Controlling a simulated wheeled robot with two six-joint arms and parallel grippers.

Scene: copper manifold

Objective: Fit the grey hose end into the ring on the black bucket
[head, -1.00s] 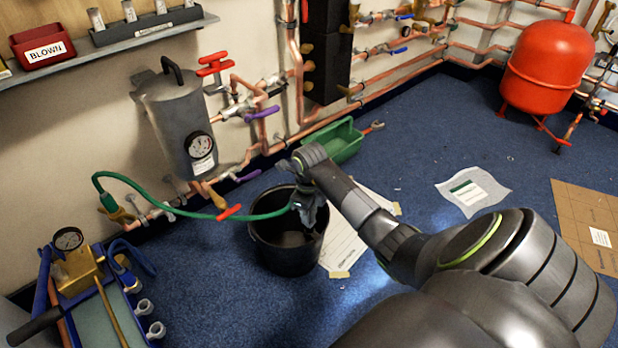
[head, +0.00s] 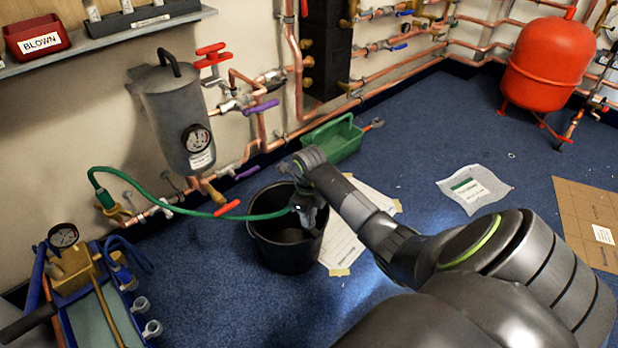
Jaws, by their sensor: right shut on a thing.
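The black bucket (head: 284,257) stands on the blue floor, below the grey cylinder on the wall. My right gripper (head: 306,214) is over the bucket's upper right rim, shut on the hose end. The green hose (head: 165,207) runs from the brass valve at the wall, sags, and rises to my right gripper. The grey hose end itself is mostly hidden by the gripper. The ring on the bucket cannot be made out. I cannot tell whether the hose end touches the rim. My left gripper is not in view.
A grey cylinder with a gauge (head: 180,118) hangs on the wall among copper pipes. A green caddy (head: 335,139) and a paper sheet (head: 342,245) lie behind and right of the bucket. A blue tray with a brass pump (head: 77,268) stands at lower left.

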